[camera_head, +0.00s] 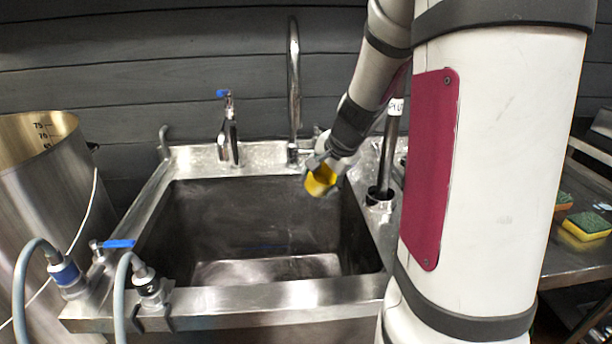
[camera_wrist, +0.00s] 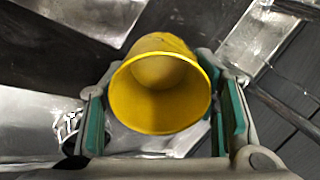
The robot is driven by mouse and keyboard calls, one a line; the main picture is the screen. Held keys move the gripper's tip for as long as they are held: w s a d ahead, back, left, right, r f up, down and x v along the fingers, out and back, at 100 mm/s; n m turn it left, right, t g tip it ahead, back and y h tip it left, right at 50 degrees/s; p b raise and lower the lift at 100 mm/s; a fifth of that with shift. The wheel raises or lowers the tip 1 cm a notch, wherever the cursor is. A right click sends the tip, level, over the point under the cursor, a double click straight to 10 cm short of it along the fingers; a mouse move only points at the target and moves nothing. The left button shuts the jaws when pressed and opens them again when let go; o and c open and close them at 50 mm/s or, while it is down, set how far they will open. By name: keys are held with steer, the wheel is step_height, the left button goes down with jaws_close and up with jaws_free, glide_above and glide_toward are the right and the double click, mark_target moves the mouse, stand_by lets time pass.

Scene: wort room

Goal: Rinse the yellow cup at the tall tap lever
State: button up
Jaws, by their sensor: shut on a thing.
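The yellow cup (camera_head: 320,180) is in my gripper (camera_head: 326,166), above the right back part of the steel sink (camera_head: 160,230). In the wrist view the cup (camera_wrist: 160,85) sits between the green pads of my gripper (camera_wrist: 160,110), its open mouth facing the camera and its inside looking empty. The cup is tilted in the head view. The tall tap (camera_head: 293,80) with a curved neck stands behind the sink, just left of my gripper. Its base and lever are partly hidden by my gripper.
A short tap with a blue top (camera_head: 228,130) stands at the sink's back left. A large steel pot (camera_head: 50,180) is at left, with hoses (camera_head: 24,280) and a blue-handled valve (camera_head: 118,244) near the front left. Sponges (camera_head: 586,225) lie on the right counter (camera_head: 560,262).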

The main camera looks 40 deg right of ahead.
mark_target(329, 187)
steer(key=shift+s+a+b, duration=0.2)
steer(key=shift+s+b, duration=0.05)
steer(key=shift+s, duration=0.55)
steer(key=shift+s+a+b, duration=0.15)
steer(key=shift+s+b, duration=0.05)
steer(key=shift+s, duration=0.6)
steer(key=s+a+r+p, duration=0.1)
steer(key=s+r+p, duration=0.2)
steer(key=s+r, duration=0.1)
steer(key=shift+s, duration=0.45)
steer(key=shift+w+a, duration=0.1)
stand_by(0.9)
